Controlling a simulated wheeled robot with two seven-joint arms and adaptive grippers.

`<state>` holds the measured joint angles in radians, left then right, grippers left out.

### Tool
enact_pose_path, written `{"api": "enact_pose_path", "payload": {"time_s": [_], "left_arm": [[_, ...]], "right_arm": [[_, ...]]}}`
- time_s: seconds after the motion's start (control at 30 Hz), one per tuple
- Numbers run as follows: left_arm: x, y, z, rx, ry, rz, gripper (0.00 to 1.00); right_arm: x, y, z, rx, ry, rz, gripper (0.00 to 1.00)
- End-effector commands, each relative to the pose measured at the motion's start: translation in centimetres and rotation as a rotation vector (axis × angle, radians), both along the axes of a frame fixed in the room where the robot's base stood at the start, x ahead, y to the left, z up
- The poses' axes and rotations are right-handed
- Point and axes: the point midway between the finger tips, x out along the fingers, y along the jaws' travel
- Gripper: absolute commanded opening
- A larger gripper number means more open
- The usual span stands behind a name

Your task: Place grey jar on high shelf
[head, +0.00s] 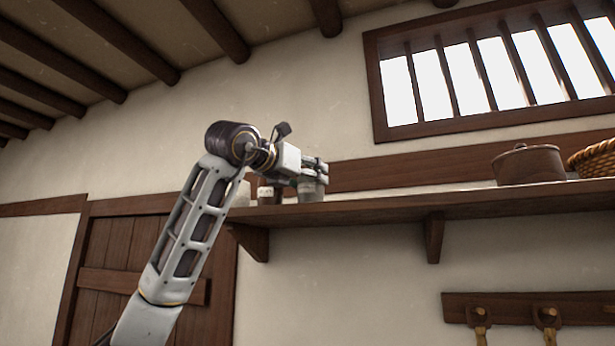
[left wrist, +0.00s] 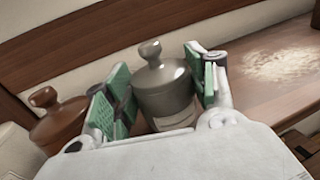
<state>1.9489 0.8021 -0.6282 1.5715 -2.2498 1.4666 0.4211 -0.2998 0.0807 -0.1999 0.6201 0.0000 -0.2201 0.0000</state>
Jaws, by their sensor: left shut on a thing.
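The grey jar (left wrist: 165,88) has a lid with a round knob and stands upright between the green pads of my left gripper (left wrist: 163,80) in the left wrist view. The gripper is shut on it. In the head view, my left gripper (head: 316,172) is at the left part of the high shelf (head: 380,211), with the grey jar (head: 310,191) below its fingers, at shelf level. I cannot tell whether the jar's base touches the board, as the shelf edge and gripper hide it. My right gripper is not in view.
A brown lidded jar (left wrist: 62,122) stands just left of the gripper; it also shows in the head view (head: 269,193). A brown pot (head: 528,165) and a wicker basket (head: 596,158) stand further right. The shelf between is clear. A pale powdery patch (left wrist: 284,62) lies on the board.

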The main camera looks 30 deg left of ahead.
Motion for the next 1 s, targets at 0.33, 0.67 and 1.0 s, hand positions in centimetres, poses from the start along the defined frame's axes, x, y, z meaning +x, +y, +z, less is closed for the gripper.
{"api": "enact_pose_path", "payload": {"time_s": [0.33,0.67,1.0], "left_arm": [[0.01,0.01,-0.28,0.000,0.000,0.000,0.59],[0.01,0.02,-0.22,0.000,0.000,0.000,0.78],[-0.01,0.00,0.10,0.000,0.000,0.000,0.78]], "right_arm": [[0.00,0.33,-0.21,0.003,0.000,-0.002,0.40],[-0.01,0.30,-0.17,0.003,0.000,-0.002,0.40],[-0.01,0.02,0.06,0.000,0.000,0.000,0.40]]}}
